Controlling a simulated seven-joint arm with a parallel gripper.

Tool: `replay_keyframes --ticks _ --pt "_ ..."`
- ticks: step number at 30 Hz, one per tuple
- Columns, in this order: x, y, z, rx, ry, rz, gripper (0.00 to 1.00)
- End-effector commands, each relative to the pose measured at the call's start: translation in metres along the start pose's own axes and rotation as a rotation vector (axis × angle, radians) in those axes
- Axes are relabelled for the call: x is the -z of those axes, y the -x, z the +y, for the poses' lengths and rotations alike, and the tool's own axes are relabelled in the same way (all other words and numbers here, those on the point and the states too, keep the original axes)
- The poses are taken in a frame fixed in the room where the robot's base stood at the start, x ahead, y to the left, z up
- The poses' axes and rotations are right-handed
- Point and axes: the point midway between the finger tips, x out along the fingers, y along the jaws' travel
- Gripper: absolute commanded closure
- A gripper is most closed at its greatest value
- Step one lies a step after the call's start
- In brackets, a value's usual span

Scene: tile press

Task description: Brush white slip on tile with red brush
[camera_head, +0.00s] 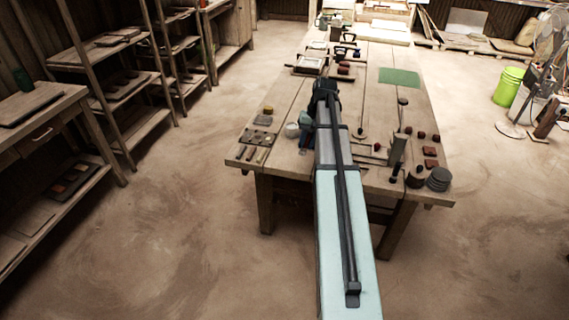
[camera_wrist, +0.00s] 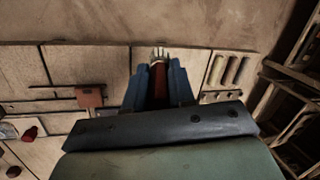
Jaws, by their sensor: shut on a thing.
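My gripper (camera_wrist: 158,86) has blue fingers shut on the red brush (camera_wrist: 159,77), whose red handle shows between them in the wrist view. Its pale bristle end points toward the top of that view, near the table's edge. In the head view my gripper (camera_head: 304,128) is over the left part of the table, partly hidden by my arm. A flat reddish-brown tile (camera_wrist: 89,97) lies left of the fingers in the wrist view. I cannot tell whether the bristles touch anything or carry slip.
A slotted rack (camera_wrist: 230,70) lies right of my fingers in the wrist view. Several red pieces, including a square piece (camera_head: 430,151), and a stack of grey discs (camera_head: 439,179) stand at the table's right. A green mat (camera_head: 399,77) lies farther back. Shelves (camera_head: 110,75) stand left.

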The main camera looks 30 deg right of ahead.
Motion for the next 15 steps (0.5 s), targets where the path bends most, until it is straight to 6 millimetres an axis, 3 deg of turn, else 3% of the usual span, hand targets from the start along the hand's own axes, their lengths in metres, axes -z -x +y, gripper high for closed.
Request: replay_keyframes --ticks 1,8,15 --pt "0.021 0.014 0.013 0.002 -0.015 0.014 1.00" --pt "0.087 0.065 0.054 0.009 -0.021 0.063 1.00" --pt "0.164 0.098 0.053 0.017 0.111 0.097 1.00"
